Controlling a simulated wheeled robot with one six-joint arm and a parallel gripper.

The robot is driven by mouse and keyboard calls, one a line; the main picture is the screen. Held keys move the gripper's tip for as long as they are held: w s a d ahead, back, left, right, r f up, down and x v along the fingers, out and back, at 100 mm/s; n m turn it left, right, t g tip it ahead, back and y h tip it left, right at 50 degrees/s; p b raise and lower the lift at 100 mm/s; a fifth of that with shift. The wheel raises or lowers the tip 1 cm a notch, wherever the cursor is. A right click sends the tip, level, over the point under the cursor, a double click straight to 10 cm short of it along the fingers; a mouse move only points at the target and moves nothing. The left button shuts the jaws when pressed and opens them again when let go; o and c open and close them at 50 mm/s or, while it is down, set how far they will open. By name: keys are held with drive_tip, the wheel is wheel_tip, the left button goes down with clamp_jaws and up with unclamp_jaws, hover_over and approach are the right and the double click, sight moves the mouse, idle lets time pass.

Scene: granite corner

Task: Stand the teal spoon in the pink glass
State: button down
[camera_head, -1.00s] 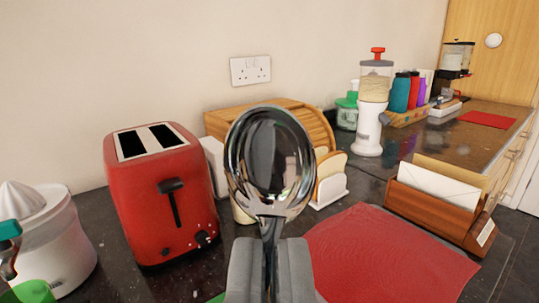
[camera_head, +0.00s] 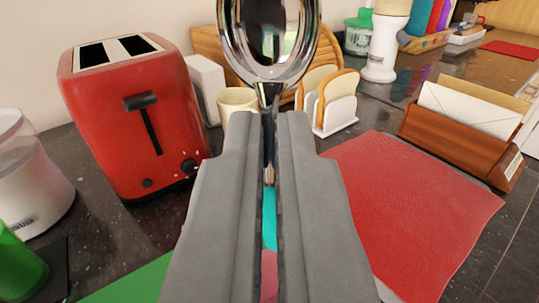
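My gripper (camera_head: 270,118) fills the lower middle of the view, its two grey fingers shut on the spoon with a narrow gap between them. The spoon's shiny metal bowl (camera_head: 268,40) points up beyond the fingertips. Part of its teal handle (camera_head: 269,218) shows in the gap, running downward. Below the teal, a small patch of pink, likely the pink glass (camera_head: 268,276), shows in the same gap. The fingers hide the rest of it, so I cannot tell whether the handle is inside the glass or above it.
A red toaster (camera_head: 135,115) stands left, a cream cup (camera_head: 238,103) and toast rack (camera_head: 338,115) behind the gripper. A green glass (camera_head: 18,268) is at lower left. A flat red mat (camera_head: 415,215) lies right, before a wooden letter holder (camera_head: 445,135).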

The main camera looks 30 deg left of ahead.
drive_tip(key=shift+f, duration=4.35)
drive_tip(key=c, duration=1.6)
unclamp_jaws()
drive_tip(key=shift+o, duration=0.2)
drive_tip(key=v, duration=1.7)
drive_tip(key=shift+s, duration=0.15)
drive_tip(key=shift+d, duration=0.1)
